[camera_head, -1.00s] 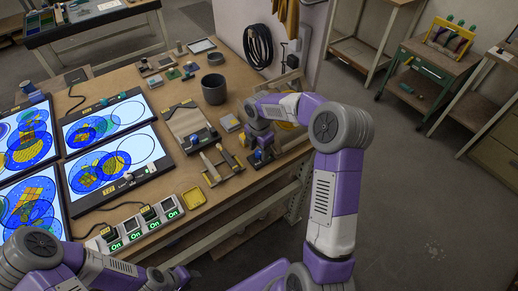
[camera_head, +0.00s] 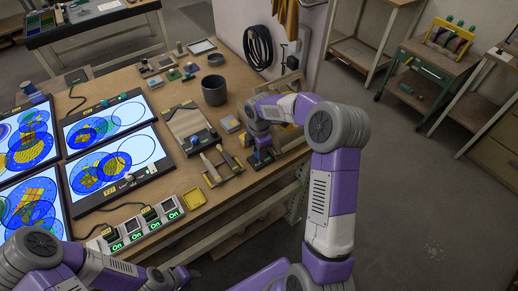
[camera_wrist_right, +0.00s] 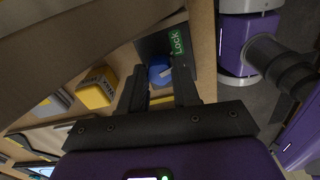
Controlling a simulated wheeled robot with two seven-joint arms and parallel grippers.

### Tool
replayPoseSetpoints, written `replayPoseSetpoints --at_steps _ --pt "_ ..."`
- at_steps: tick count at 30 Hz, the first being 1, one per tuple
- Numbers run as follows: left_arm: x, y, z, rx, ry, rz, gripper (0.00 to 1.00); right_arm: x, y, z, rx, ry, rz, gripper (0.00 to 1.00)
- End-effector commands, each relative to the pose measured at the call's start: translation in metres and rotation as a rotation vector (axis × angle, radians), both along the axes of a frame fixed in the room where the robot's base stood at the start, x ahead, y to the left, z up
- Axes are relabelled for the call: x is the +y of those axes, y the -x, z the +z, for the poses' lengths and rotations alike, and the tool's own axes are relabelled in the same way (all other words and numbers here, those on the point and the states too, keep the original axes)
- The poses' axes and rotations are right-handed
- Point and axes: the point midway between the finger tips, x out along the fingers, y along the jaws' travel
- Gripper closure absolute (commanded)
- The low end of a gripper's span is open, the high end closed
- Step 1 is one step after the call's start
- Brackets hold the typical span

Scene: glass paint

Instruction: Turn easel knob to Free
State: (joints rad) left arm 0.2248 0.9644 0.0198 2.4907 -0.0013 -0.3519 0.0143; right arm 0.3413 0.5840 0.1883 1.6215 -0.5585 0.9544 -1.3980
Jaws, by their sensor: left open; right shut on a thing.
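The easel knob is blue with a pale pointer; it shows between the fingers in the right wrist view (camera_wrist_right: 160,73). It sits on a dark plate (camera_wrist_right: 153,45) with a green label reading "Lock" (camera_wrist_right: 177,42). My right gripper (camera_wrist_right: 160,84) has its fingers around the knob and is shut on it. In the head view my right gripper (camera_head: 262,152) is at the table's right front edge, largely hiding the knob. My left gripper (camera_head: 172,277) is open and low at the bottom edge, away from the knob. No "Free" label is readable.
Glowing panels with coloured circles (camera_head: 110,165) lie on the left of the table. Free floor lies to the right.

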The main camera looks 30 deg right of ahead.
Motion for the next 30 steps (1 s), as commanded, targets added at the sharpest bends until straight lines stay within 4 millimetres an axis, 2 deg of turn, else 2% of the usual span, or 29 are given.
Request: replayPoseSetpoints --at_steps 18,30 --pt "0.0000 0.0000 0.0079 0.000 0.000 0.000 0.57 0.0006 0.0001 0.0006 -0.001 0.000 -0.558 0.99" --pt "0.0000 0.0000 0.0092 0.000 0.000 0.000 0.57 0.0003 0.0005 0.0002 0.000 0.000 -0.766 0.99"
